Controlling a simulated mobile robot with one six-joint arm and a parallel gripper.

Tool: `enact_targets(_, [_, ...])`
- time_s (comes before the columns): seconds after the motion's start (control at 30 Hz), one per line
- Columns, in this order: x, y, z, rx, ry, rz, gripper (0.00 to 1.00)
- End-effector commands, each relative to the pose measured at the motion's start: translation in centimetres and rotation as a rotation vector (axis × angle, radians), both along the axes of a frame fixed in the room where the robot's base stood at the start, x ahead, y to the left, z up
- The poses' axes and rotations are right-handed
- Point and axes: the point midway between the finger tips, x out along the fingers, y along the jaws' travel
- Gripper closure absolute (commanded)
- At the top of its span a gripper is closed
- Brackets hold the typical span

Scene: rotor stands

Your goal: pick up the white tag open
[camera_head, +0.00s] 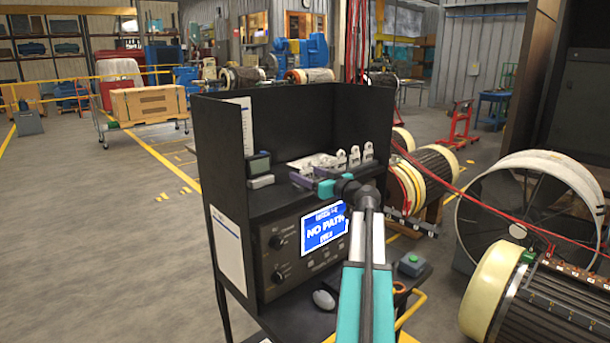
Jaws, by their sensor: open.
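Several white tags stand upright in a row on the upper shelf of the black cabinet, including a left one (341,159), a middle one (354,156) and a right one (368,151). Any lettering on them is too small to read. More white pieces (312,162) lie to their left, partly hidden by my gripper. My gripper (310,177) is open, with purple fingers pointing left and back, at the front of the shelf. It appears empty and is left of the upright tags. Whether it touches anything is unclear.
The black cabinet (222,150) has side walls and a back around the shelf. A small dark device (259,165) stands at the shelf's left. Below is a panel with a lit screen (325,229) reading "NO PATH". A mouse (323,300) lies on the lower ledge. Rotors stand right.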

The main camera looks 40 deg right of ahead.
Motion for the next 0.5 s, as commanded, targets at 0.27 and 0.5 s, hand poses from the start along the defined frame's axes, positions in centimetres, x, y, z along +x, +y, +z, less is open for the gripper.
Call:
enact_targets(0.27, [-0.03, -0.02, -0.05, 0.0, 0.0, -0.001, 0.38])
enact_targets(0.5, [-0.06, -0.04, -0.04, 0.0, 0.0, -0.001, 0.39])
